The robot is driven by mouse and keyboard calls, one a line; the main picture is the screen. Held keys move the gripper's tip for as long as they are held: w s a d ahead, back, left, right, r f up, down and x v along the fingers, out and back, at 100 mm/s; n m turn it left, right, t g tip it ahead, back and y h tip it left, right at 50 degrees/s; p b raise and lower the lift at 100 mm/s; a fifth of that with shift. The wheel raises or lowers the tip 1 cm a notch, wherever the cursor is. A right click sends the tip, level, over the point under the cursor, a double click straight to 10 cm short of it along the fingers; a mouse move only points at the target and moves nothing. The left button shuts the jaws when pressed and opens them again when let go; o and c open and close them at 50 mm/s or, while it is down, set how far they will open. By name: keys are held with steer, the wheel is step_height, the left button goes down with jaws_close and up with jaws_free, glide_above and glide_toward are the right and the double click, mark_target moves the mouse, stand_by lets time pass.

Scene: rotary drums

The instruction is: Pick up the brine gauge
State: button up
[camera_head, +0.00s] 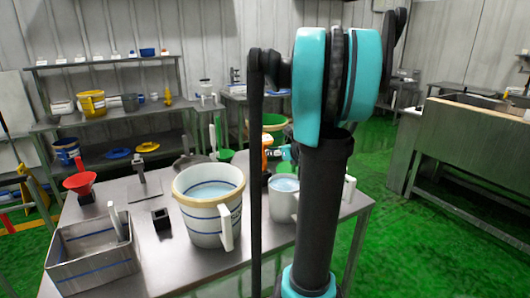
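I cannot tell for sure which thing is the brine gauge. On the grey metal table (185,262) stand a T-shaped upright on a flat plate (145,190), a small dark open block (161,220) and a small orange item (267,147), partly hidden by my arm. My arm rises in front of the table and covers part of its right side. Small teal and dark parts (284,153) next to the orange item may belong to my wrist or gripper. The fingers cannot be made out, nor whether anything is held.
A large white bucket (208,222) with a yellow rim, a smaller white jug (283,205), a metal bin (95,262) and a red funnel (80,184) crowd the table. Shelves (120,115) stand behind. A steel bench (475,130) is right; green floor (400,240) lies between.

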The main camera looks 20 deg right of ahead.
mark_target(264, 158)
steer(key=x, duration=1.1)
steer(key=shift+w+r, duration=0.1)
steer(key=shift+w, duration=0.1)
steer(key=shift+c, duration=0.4)
jaws_close()
